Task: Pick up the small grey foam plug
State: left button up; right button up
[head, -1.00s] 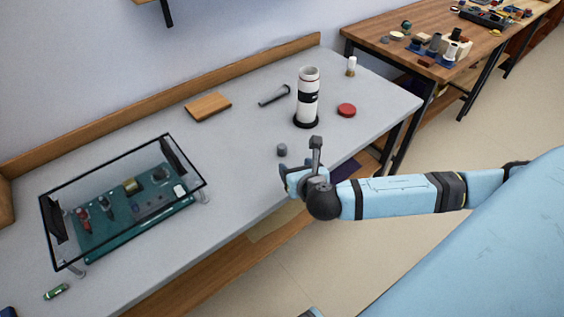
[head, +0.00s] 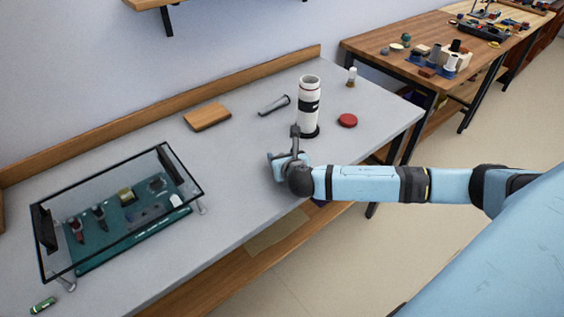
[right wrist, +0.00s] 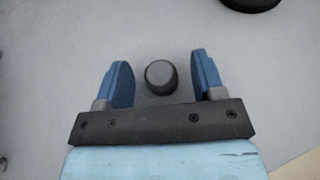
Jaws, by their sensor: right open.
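The small grey foam plug (right wrist: 161,77) stands on the grey table top and shows in the right wrist view between the two blue fingers of my right gripper (right wrist: 160,84). The fingers are open, with a gap on each side of the plug. In the head view my right gripper (head: 284,160) is low over the table's front part and hides the plug. My left gripper is not in view.
A white cylinder with a black base (head: 309,105) stands just behind my right gripper. A red disc (head: 347,120), a dark tube (head: 274,105) and a wooden block (head: 207,116) lie nearby. A glass-topped case (head: 187,190) stands at the left.

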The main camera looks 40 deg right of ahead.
jog(key=shift+w+d+f, duration=0.1)
jog(key=shift+w, duration=0.2)
jog(key=c, duration=1)
